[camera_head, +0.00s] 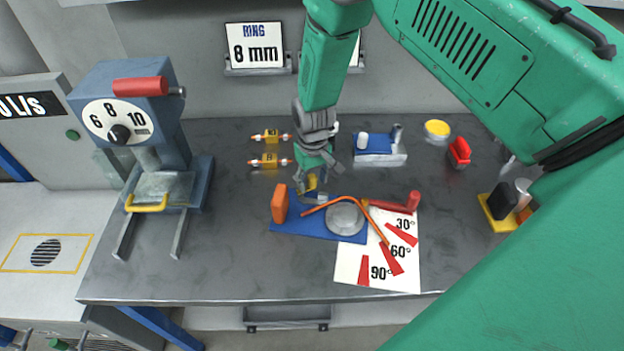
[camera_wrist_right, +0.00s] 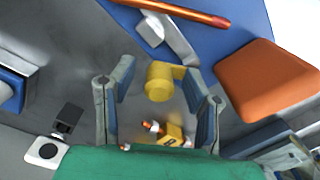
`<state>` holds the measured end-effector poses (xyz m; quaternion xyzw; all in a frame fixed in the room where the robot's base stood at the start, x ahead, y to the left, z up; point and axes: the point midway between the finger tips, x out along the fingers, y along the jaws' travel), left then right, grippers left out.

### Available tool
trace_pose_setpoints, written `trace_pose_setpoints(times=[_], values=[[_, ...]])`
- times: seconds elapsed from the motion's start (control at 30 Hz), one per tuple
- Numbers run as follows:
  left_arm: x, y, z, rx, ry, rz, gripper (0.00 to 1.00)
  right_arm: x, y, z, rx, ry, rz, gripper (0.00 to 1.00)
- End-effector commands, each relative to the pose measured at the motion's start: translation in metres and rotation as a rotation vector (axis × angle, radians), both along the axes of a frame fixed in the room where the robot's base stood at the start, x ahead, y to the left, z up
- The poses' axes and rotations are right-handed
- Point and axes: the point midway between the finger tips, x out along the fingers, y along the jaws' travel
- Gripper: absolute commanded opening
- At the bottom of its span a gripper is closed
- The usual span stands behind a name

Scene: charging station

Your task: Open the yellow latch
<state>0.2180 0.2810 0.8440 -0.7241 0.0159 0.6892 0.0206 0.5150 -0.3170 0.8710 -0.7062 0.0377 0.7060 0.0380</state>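The yellow latch (camera_head: 311,182) is a small piece at the back edge of a blue base plate (camera_head: 290,227), partly hidden by my right gripper (camera_head: 316,178). In the right wrist view, the latch (camera_wrist_right: 160,82) has a rounded knob and a flat tab. My right gripper (camera_wrist_right: 158,78) is open there, with one finger on each side of the knob and visible gaps to both. The fingers do not grip it. The base plate also carries an orange block (camera_head: 279,203), an orange rod (camera_head: 321,206) and a round grey disc (camera_head: 345,218). My left gripper is not in view.
A blue press with a dial (camera_head: 118,122) stands at the left. Two yellow-and-orange fuse-like parts (camera_head: 270,160) lie behind the plate. A white angle sheet (camera_head: 352,262) and a red handle (camera_head: 397,205) are to the right. The front left of the table is clear.

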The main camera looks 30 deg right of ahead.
Motion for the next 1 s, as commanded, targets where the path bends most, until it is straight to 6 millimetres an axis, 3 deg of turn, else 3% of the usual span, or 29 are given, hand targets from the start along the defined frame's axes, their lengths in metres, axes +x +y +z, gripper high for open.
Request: trace_pose_setpoints(times=[0.27,0.7,1.0], values=[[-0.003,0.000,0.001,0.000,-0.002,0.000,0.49,0.001,0.000,0.009,0.000,-0.001,0.001,0.43],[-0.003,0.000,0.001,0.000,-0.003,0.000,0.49,0.001,0.000,0.095,0.000,-0.002,0.000,0.43],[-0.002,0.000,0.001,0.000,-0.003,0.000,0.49,0.001,0.000,0.118,0.000,0.002,0.001,0.43]])
